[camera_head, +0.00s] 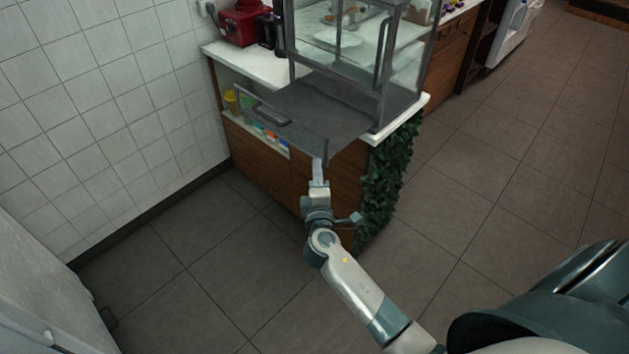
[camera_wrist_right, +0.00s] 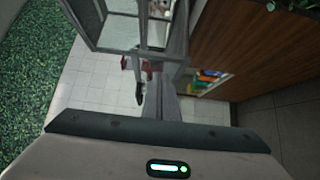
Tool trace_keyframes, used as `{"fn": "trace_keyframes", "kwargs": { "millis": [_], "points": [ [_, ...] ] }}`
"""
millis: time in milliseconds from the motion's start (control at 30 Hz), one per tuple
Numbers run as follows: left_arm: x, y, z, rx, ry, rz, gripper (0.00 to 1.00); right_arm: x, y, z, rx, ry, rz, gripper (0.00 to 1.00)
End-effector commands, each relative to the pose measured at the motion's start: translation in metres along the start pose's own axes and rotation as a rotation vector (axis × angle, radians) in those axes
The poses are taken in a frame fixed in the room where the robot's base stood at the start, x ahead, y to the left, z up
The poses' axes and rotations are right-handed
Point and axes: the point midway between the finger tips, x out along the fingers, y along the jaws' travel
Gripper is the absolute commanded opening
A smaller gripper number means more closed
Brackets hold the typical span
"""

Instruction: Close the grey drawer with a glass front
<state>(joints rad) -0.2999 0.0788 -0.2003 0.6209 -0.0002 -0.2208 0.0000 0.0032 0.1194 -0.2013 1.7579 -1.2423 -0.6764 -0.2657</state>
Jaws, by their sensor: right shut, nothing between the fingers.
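The grey drawer (camera_head: 335,112) is pulled out from the lower part of a glass display case (camera_head: 345,50) on the counter. Its glass front, with a dark handle (camera_head: 268,114), faces the lower left, well apart from the case. My right gripper (camera_head: 318,164) is shut and empty, just below the near corner of the drawer front. I cannot tell whether it touches the drawer. In the right wrist view, grey framing with glass (camera_wrist_right: 120,32) and a dark handle (camera_wrist_right: 138,88) show ahead of the wrist. My left gripper is not in view.
The case stands on a white counter (camera_head: 250,62) with wooden sides. A red machine (camera_head: 240,22) stands at the back. Several colourful items sit on a shelf under the counter. Green foliage (camera_head: 388,180) covers the counter's end. The tiled floor (camera_head: 480,215) is clear.

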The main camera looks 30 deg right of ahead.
Motion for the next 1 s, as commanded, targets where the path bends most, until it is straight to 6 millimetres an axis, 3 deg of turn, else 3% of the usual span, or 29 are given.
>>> {"fn": "trace_keyframes", "kwargs": {
  "millis": [200,767,1000],
  "points": [
    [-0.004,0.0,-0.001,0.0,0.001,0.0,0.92,0.015,0.0,0.017,-0.002,-0.001,0.0,0.0],
    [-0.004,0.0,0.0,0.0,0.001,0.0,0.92,0.02,0.0,0.021,0.0,0.0,0.0,0.0],
    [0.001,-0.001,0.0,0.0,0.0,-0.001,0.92,0.037,0.0,0.038,-0.001,-0.002,0.002,0.0]
  ]
}}
